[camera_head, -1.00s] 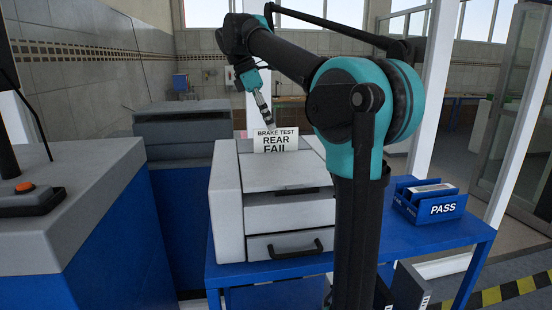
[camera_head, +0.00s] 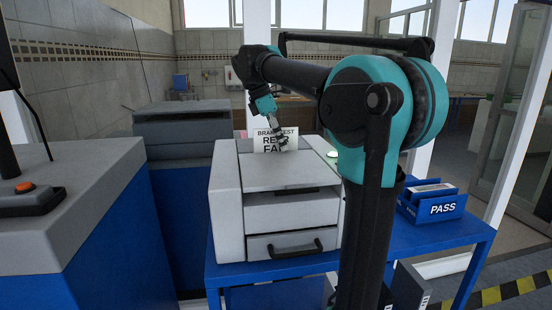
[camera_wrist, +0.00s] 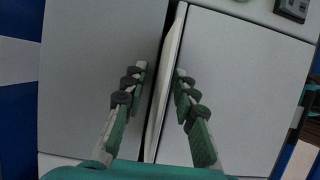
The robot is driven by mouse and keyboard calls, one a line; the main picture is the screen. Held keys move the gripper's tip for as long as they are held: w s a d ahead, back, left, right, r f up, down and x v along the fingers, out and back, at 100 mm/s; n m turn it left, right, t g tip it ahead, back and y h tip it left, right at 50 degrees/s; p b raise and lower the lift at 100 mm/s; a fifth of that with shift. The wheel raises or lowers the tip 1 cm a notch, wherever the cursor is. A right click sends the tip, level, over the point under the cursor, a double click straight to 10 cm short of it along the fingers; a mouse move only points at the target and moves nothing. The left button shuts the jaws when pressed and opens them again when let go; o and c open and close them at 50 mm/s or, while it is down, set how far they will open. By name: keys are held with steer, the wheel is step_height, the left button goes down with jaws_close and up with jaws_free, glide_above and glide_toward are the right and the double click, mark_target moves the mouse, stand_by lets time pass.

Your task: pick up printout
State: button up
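The printout (camera_head: 263,143) is a white sheet standing upright in the top of the printer (camera_head: 228,205). Its text reads "BRAKE TEST REAR FAIL", partly covered by my gripper (camera_head: 284,143). In the wrist view the sheet (camera_wrist: 165,85) shows nearly edge-on, rising from a slot between two grey printer panels. My gripper (camera_wrist: 160,85) is open, with one finger on each side of the sheet. Gaps show between the sheet and both fingers.
A blue holder marked PASS (camera_head: 430,202) stands on the blue table (camera_head: 420,235) right of the printer. A grey-topped cabinet (camera_head: 75,195) with a red button (camera_head: 26,188) is at left. A dark grey machine (camera_head: 185,130) is behind it.

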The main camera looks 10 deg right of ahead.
steer(key=shift+f, duration=0.1)
jaws_close()
steer(key=shift+r, duration=0.2)
stand_by(0.3)
